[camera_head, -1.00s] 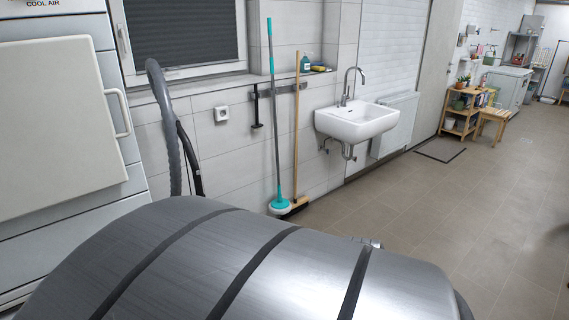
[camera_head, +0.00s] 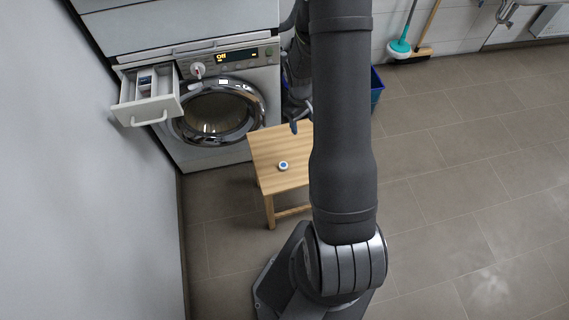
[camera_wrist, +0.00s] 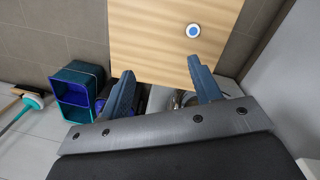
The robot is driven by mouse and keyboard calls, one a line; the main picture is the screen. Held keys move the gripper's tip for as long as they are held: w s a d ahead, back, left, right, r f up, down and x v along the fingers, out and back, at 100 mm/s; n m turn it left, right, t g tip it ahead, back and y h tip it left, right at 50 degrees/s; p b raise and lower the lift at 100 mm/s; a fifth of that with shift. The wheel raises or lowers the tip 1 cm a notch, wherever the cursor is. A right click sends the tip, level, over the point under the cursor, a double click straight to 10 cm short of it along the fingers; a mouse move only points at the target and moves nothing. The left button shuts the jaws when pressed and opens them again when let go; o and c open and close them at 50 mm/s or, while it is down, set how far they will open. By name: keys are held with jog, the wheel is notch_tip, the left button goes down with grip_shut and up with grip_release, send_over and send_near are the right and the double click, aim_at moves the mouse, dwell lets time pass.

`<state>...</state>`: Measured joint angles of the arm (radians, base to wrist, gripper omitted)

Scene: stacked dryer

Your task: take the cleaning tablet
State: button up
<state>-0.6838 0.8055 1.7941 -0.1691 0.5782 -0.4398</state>
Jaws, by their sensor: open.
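The cleaning tablet (camera_head: 283,166) is a small round white disc with a blue centre. It lies on a wooden stool (camera_head: 264,149). In the wrist view the tablet (camera_wrist: 193,30) shows on the pale wooden top (camera_wrist: 150,45), ahead of my fingers. My gripper (camera_wrist: 160,88) is open and empty, its two blue-grey fingers apart. The fingertips are short of the tablet and do not touch it. In the head view a fingertip (camera_head: 295,126) shows near the stool's back edge, while my arm hides the stool's right part.
A washing machine (camera_head: 258,85) stands behind the stool, its detergent drawer (camera_head: 150,117) pulled out at the left. Blue and green bins (camera_wrist: 74,92) stand beside the stool. A grey wall (camera_head: 95,230) closes the left side. The tiled floor at right is clear.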

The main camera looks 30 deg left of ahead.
jog(key=s+a+f+n, duration=0.3)
jog(key=s+a+f, duration=0.3)
send_near(284, 168)
jog(key=shift+f+h, duration=0.2)
jog(key=shift+h, duration=0.1)
jog(key=shift+w+d+f, duration=0.1)
jog(key=shift+d+f, duration=0.05)
jog(key=shift+f, duration=1.35)
jog(key=shift+w+d+f, duration=0.1)
jog(key=shift+f, duration=1.4)
jog(key=c, duration=1.1)
